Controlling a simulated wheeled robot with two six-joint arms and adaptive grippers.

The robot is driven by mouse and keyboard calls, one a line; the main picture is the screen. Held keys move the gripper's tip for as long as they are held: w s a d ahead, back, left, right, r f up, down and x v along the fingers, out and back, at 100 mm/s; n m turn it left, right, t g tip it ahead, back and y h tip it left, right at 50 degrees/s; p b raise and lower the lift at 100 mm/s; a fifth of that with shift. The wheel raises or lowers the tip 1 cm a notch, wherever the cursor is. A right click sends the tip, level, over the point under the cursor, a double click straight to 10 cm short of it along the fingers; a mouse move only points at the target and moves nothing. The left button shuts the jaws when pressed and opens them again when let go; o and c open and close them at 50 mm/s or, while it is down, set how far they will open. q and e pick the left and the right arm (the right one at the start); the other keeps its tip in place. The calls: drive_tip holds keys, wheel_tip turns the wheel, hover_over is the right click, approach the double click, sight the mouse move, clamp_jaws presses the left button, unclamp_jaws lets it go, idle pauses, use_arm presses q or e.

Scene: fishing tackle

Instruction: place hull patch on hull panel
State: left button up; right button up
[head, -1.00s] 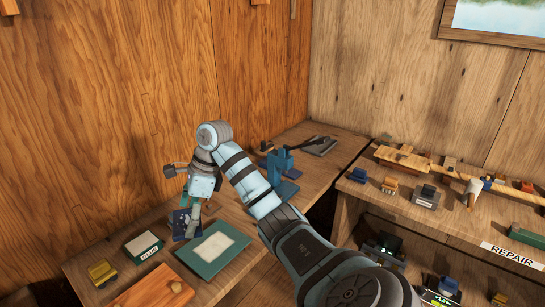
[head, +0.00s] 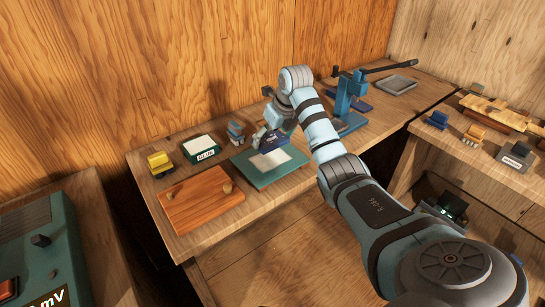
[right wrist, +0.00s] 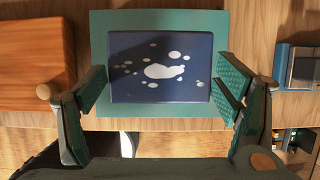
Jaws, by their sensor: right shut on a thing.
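The hull patch (head: 273,142) is a dark blue flat piece with white blotches. My right gripper (head: 266,134) is shut on it and holds it over the back part of the hull panel. The hull panel (head: 262,181) is a green board with a pale rectangle on it, lying on the bench. In the right wrist view the patch (right wrist: 160,85) sits between both finger pads, and the green panel (right wrist: 160,22) shows around it. The patch hides the pale rectangle there. I cannot tell whether patch and panel touch. My left gripper is out of view.
A wooden board with knobs (head: 200,208) lies left of the panel. A glue box (head: 201,148) and a yellow block (head: 159,163) stand behind it. A blue press (head: 349,98) and grey tray (head: 395,84) are farther right. A green machine (head: 50,240) is at lower left.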

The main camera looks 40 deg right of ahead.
sight(270, 158)
wheel_tip(270, 158, down, 6)
drive_tip(key=shift+f, duration=0.1)
drive_tip(key=o, duration=1.3)
drive_tip(key=p+v, duration=0.1)
drive_tip(key=v, duration=1.1)
drive_tip(key=shift+a, duration=0.15)
